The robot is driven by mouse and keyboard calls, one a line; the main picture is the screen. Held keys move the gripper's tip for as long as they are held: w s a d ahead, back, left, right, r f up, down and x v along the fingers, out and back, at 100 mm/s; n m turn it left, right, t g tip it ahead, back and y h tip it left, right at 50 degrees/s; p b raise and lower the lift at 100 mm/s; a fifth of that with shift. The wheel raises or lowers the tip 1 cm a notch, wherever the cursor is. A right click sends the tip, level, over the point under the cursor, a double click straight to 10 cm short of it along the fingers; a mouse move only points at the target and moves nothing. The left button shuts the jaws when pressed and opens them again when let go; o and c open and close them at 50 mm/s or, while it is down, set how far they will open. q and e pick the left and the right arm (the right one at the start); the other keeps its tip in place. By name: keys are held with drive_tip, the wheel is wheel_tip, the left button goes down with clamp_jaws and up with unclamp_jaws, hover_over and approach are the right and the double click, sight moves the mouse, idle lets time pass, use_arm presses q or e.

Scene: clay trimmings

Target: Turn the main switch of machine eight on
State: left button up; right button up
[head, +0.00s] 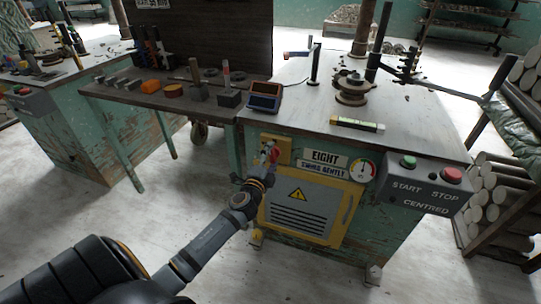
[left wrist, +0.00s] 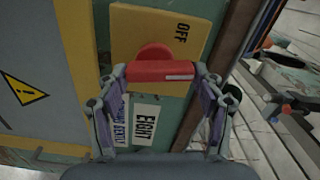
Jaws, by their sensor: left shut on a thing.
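The main switch is a red bar handle with a round red hub (left wrist: 155,56) on a yellow plate (left wrist: 140,27) marked OFF. In the head view the red handle (head: 274,155) and its yellow plate (head: 284,144) are at the front left of the machine marked EIGHT (head: 325,159). My left gripper (head: 268,160) is at the switch. In the left wrist view the left gripper (left wrist: 160,75) is shut on the handle's two ends. A white line on the handle points right in that view, below the OFF lettering. Any ON lettering is hidden. My right gripper is not in view.
A gauge (head: 362,170) and a START/STOP box (head: 424,184) are on the machine's front. Below is a yellow panel (head: 305,207) with a warning triangle. A side bench (head: 160,98) with tools stands left. The floor in front is clear.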

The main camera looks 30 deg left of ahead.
use_arm(q)
drive_tip(key=shift+d+f+m+p, duration=0.1)
drive_tip(key=shift+m+p, duration=0.2)
drive_tip(key=shift+m, duration=0.8)
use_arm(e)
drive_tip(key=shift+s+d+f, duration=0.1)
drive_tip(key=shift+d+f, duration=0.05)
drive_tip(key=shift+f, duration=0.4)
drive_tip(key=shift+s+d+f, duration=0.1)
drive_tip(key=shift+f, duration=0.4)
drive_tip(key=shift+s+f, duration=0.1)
use_arm(q)
drive_tip(key=o, duration=1.2)
drive_tip(key=shift+c, duration=0.2)
drive_tip(key=shift+s, duration=0.1)
drive_tip(key=v, duration=1.1)
drive_tip(key=shift+s, duration=0.4)
